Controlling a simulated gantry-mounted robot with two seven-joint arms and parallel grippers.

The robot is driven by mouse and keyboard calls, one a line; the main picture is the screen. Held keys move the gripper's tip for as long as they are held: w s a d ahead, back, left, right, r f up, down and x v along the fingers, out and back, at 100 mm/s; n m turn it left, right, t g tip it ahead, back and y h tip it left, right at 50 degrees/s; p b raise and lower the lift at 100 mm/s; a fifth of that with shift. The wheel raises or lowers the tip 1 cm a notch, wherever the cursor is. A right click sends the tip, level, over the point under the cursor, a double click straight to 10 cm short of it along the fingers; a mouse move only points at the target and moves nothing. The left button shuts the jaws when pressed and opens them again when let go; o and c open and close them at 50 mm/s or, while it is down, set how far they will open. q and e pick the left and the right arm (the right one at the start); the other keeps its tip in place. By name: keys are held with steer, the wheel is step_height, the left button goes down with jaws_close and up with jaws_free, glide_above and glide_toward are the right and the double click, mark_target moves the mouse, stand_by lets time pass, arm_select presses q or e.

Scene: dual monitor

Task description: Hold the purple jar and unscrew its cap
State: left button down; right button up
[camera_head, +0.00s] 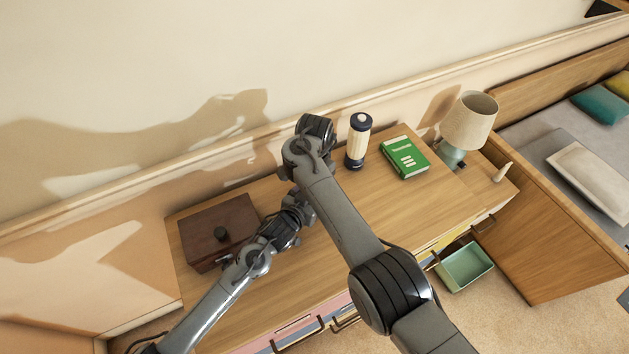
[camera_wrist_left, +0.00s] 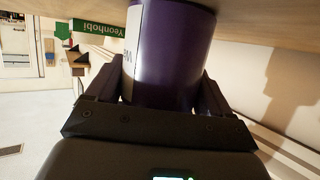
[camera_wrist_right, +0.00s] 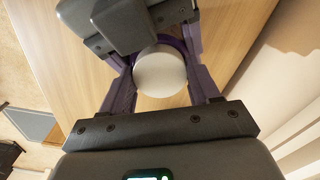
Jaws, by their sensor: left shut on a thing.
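The purple jar (camera_wrist_left: 180,55) stands upright on the dresser and fills the middle of the left wrist view, with part of a white label showing. My left gripper (camera_wrist_left: 158,88) is shut on its side. In the right wrist view the round white cap (camera_wrist_right: 161,72) is seen from above, on a purple rim. My right gripper (camera_wrist_right: 160,66) points down over it, its fingers apart on either side of the cap, with gaps showing. In the head view my arms hide the jar and both gripper tips.
A wall runs behind.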

steer(key=c, duration=0.4)
steer(key=n, duration=0.3)
steer(key=shift+n, duration=0.4)
steer(key=n, duration=0.5)
steer(key=shift+n, duration=0.4)
steer(key=shift+r, duration=0.35)
steer(key=shift+r, duration=0.85)
